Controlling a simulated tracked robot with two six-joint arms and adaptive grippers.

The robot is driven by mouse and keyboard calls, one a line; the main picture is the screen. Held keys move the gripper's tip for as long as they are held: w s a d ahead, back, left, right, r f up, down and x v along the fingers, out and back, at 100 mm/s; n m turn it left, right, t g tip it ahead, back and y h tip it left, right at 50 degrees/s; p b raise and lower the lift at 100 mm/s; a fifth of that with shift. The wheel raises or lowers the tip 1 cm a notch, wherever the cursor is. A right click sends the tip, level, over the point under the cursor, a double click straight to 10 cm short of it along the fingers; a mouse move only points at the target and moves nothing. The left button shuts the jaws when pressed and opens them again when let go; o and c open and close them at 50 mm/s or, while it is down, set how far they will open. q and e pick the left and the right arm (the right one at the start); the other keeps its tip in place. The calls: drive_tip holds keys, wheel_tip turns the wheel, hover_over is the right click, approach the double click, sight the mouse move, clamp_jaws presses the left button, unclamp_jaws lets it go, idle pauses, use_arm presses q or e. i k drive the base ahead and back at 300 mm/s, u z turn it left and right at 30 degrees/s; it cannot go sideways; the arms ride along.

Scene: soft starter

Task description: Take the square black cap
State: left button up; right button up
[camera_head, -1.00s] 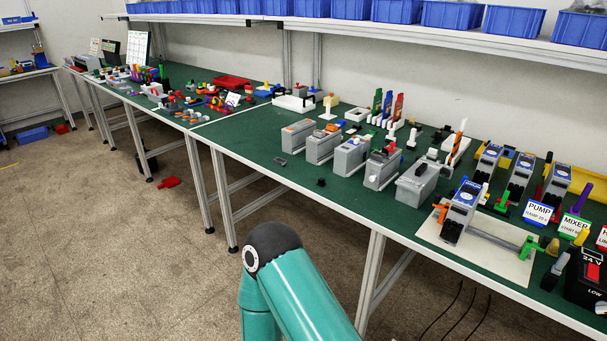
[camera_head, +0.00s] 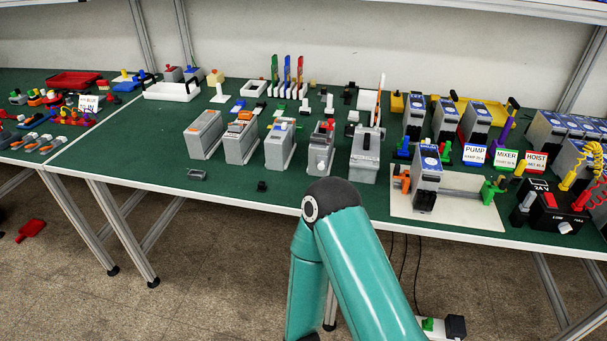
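A small black block-like piece (camera_head: 262,186) lies alone on the green table near its front edge, left of my teal arm's joint. It may be the square black cap, but it is too small to tell its shape. Other small black pieces (camera_head: 350,90) stand farther back, near the right-hand grey boxes. A teal arm of mine rises at the bottom centre and bends at a dark joint. Neither gripper is in view.
A row of grey box modules (camera_head: 204,134) stands behind the black piece. A dark grey clip (camera_head: 197,173) lies to its left. A pale board (camera_head: 462,211) with a blue-topped module is at the right. Green table (camera_head: 130,150) is clear at left of centre.

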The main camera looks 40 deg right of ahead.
sight(262, 187)
drive_tip(key=z, duration=0.2)
drive_tip(key=i, duration=0.6)
drive_tip(key=z, duration=0.35)
drive_tip(key=k, duration=0.95)
drive_tip(key=z, duration=0.2)
drive_tip(key=i, duration=0.95)
drive_tip(key=u, duration=0.1)
